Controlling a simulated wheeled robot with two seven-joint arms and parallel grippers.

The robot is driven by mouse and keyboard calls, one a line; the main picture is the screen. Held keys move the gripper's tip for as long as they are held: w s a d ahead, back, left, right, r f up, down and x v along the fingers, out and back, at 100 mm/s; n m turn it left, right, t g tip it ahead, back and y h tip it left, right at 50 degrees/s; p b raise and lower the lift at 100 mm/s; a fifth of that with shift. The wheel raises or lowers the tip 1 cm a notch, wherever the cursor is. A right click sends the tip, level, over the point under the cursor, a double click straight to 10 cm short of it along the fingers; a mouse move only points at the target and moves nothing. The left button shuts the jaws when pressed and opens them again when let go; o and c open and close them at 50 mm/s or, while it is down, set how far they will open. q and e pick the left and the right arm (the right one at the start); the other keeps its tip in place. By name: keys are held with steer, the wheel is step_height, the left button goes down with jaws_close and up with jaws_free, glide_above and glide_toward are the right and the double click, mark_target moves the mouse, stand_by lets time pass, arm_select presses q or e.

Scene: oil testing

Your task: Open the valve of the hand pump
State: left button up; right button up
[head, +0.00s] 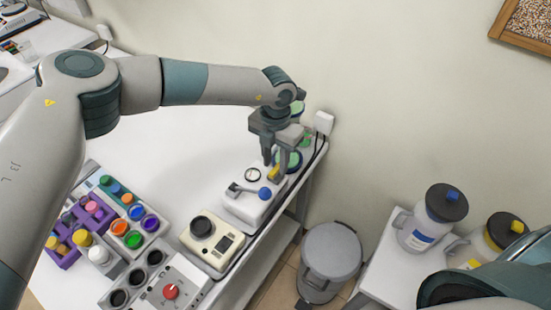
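The hand pump (236,208) is a white box on the bench near its right edge. It has a round gauge, a lever with a blue knob (265,193) and a small yellow part (274,172) at its far end, which looks like the valve. My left gripper (276,170) points down over this far end, with its fingertips apart on either side of the yellow part. I cannot tell whether the fingers touch it. They partly hide it. My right arm shows only at the lower right corner; its gripper is out of view.
A beige tester (212,246) with a black round top stands nearer on the bench, beside a device with a red knob (170,292). A rack of coloured bottles (133,222) is at left. Green-topped containers (290,160) stand behind the gripper. A grey bin (330,256) stands on the floor.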

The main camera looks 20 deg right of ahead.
arm_select(q)
steer(key=shift+f, duration=0.65)
steer(key=shift+c, duration=0.7)
jaws_close()
